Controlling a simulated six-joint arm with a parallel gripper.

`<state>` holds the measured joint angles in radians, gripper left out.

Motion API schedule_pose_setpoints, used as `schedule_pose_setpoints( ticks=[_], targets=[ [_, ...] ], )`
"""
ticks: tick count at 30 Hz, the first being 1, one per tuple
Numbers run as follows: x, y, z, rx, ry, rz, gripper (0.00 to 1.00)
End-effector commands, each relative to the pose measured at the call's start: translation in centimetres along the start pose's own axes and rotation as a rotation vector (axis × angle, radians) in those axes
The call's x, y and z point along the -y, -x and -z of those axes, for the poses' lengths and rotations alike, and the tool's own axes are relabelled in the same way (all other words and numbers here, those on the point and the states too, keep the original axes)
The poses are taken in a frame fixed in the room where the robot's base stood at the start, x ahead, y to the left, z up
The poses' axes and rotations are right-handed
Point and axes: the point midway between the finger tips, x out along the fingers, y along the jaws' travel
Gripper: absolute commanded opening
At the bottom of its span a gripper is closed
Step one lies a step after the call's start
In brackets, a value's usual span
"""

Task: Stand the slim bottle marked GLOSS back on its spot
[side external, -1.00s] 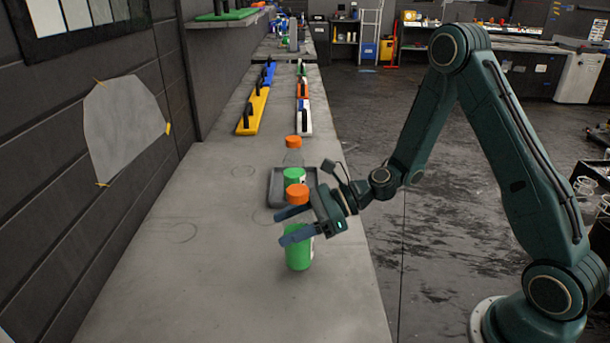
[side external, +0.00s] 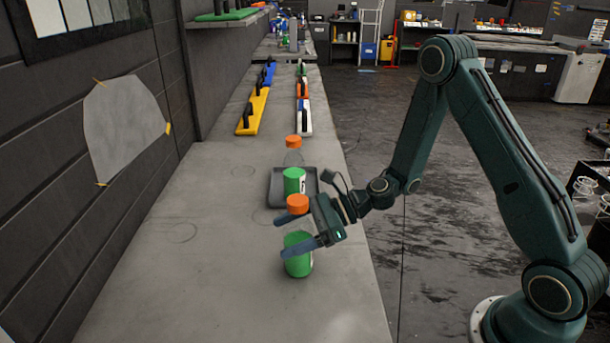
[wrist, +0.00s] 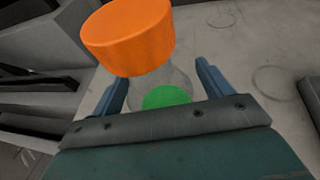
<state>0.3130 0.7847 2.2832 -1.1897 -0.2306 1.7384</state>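My gripper (side external: 297,235) is closed around the nearer bottle (side external: 298,262), one finger on each side. This slim bottle has an orange cap, a clear upper part and a green lower body. It stands roughly upright; I cannot tell whether its base touches the bench. In the wrist view its orange cap (wrist: 128,35) fills the top left, with the clear part between my fingers (wrist: 162,88). A similar bottle (side external: 294,181) stands in the grey tray (side external: 275,190). No label wording is readable, so I cannot tell which is GLOSS.
Yellow (side external: 250,117) and white (side external: 304,122) tools lie farther back. The wall borders the left; the front and left of the bench are clear.

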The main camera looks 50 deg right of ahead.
Motion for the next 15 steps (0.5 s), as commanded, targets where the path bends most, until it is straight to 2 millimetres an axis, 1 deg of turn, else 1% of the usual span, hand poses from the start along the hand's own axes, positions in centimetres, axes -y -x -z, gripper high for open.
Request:
schedule_pose_setpoints(
  ticks=[9, 15],
  targets=[
    [0.0, 0.1, -0.3, 0.0, 0.002, 0.001, 0.79],
    [0.1, 1.5, -0.3, 0.0, -0.001, 0.003, 0.79]
  ],
)
